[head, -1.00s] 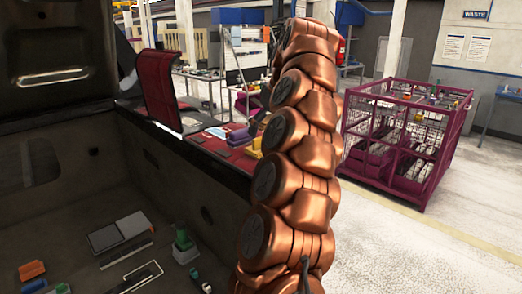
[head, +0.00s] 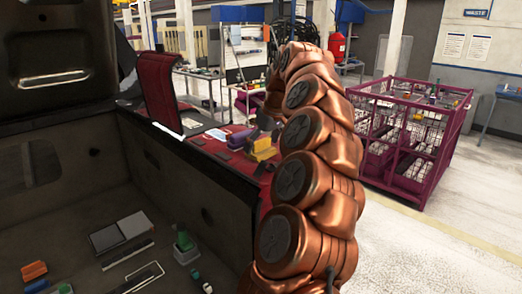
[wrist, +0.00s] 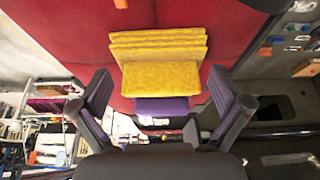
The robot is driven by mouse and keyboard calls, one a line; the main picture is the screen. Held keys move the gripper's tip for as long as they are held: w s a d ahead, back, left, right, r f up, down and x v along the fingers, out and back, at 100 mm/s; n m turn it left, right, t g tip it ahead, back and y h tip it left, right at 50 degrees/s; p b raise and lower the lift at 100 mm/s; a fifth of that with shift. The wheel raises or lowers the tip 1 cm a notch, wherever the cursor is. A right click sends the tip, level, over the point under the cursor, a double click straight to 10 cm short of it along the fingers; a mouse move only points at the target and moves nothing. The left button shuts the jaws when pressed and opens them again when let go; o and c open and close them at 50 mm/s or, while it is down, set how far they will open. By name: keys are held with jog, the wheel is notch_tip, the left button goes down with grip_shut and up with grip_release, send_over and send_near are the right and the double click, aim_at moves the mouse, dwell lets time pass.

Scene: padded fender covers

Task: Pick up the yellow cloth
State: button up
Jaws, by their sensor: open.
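The yellow cloth (wrist: 160,77) is a folded stack of several layers on the red padded cover (wrist: 72,30). In the head view, the yellow cloth (head: 263,151) shows just left of my copper arm. A folded purple cloth (wrist: 162,106) lies directly beside it. My gripper (wrist: 160,88) is open in the wrist view, with one dark finger on each side of the cloths. The fingers appear apart from the yellow cloth, and nothing is held. In the head view my gripper is mostly hidden by the arm.
An open vehicle compartment (head: 150,190) with small parts and tools lies beside the red cover. A magenta wire cage (head: 440,165) stands on the floor to the right. Small dark and pale items lie on the cover left of the cloths in the head view.

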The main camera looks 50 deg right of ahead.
jog(key=c, duration=1)
jog(key=shift+c, duration=0.4)
jog(key=shift+f, duration=0.1)
